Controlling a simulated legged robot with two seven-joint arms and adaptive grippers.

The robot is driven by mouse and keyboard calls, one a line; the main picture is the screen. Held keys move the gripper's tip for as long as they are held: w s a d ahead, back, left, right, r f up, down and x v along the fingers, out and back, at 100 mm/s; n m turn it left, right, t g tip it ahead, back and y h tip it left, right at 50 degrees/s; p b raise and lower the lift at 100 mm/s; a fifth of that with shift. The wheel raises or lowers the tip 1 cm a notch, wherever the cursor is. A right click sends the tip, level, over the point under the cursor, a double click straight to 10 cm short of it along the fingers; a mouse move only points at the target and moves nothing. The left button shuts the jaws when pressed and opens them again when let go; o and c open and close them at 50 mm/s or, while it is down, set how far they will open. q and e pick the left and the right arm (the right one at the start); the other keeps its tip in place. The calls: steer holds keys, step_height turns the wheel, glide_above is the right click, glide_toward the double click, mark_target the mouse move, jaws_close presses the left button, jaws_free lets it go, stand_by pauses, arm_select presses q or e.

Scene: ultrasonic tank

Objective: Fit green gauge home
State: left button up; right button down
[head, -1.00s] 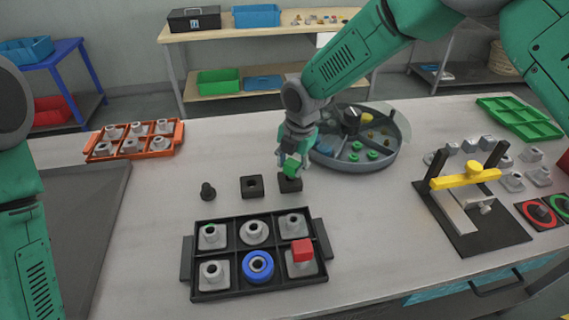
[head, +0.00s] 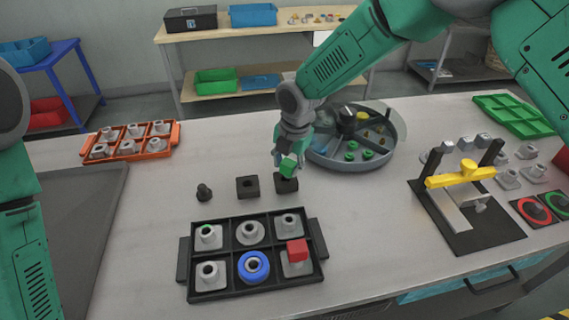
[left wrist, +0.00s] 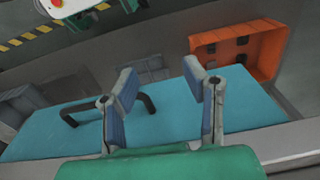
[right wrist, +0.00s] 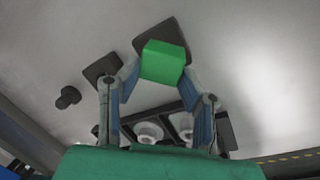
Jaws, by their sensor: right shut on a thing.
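The green gauge (head: 288,164), a small green block, is held in my right gripper (head: 287,160), whose fingers are shut on it. It is directly over or at the right-hand black square block (head: 287,185); I cannot tell whether they touch. In the right wrist view the green gauge (right wrist: 163,62) sits between the fingertips, partly covering a dark square (right wrist: 158,38). Another black block with a hole (head: 248,187) stands to its left. My left gripper (left wrist: 160,78) shows in the left wrist view, open and empty; only its arm shows in the head view.
A black six-compartment tray (head: 183,262) holds grey fittings, one with a red block (head: 297,250), and a blue ring (head: 254,266). A dark peg (head: 204,193) stands left of the blocks. A round grey tank (head: 322,163) is behind right. A yellow-barred fixture (head: 462,175) stands right.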

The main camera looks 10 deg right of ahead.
steer(key=shift+a, duration=0.45)
steer(key=shift+a+r, duration=0.1)
steer(key=shift+a, duration=0.15)
steer(key=shift+d+p, duration=0.3)
steer(key=shift+d, duration=1.05)
steer(key=shift+a, duration=0.95)
steer(key=shift+d+f, duration=0.3)
steer(key=shift+d, duration=0.1)
steer(key=c, duration=1.1)
jaws_free()
steer(key=shift+d, duration=0.2)
arm_select(q)
steer(key=shift+a+r, duration=0.2)
arm_select(e)
steer(key=shift+o, duration=0.5)
steer(key=shift+d, duration=0.15)
